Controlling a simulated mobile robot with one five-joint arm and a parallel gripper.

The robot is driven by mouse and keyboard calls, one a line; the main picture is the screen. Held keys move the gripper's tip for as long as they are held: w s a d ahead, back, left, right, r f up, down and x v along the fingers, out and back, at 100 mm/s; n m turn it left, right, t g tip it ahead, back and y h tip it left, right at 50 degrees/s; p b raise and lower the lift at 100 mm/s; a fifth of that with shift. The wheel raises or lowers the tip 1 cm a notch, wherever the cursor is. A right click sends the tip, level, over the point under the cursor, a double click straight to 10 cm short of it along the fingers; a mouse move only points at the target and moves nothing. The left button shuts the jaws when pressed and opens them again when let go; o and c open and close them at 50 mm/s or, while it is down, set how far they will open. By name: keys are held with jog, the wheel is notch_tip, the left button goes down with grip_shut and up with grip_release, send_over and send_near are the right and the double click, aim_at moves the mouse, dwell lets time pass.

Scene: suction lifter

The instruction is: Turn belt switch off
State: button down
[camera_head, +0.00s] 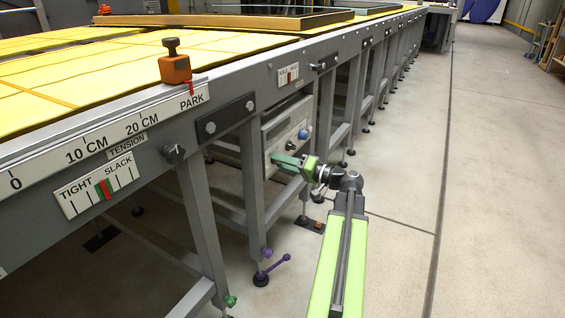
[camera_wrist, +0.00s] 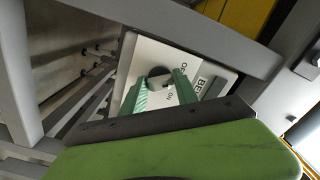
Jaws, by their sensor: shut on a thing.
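The belt switch (camera_wrist: 158,74) is a dark rotary knob on a white plate (camera_wrist: 150,52) marked with "ON" and partly hidden lettering. In the wrist view my gripper (camera_wrist: 160,88) has its two green fingers on either side of the knob and is shut on it. In the head view my gripper (camera_head: 276,161) reaches the lower part of the grey control box (camera_head: 287,122) under the conveyor's side rail. There the knob is hidden behind the fingers. The knob's exact pointing direction is hard to tell.
The conveyor (camera_head: 240,80) with yellow belts runs along the left, on grey legs. An orange block (camera_head: 175,69) sits on its scale rail near "PARK". A purple lever (camera_head: 273,267) is low by a leg. The floor (camera_head: 490,170) at right is clear.

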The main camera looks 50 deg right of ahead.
jog(key=shift+n, duration=1.1)
jog(key=c, duration=1)
grip_release()
jog(key=shift+o, duration=0.2)
jog(key=v, duration=1.7)
jog(key=shift+s, duration=0.2)
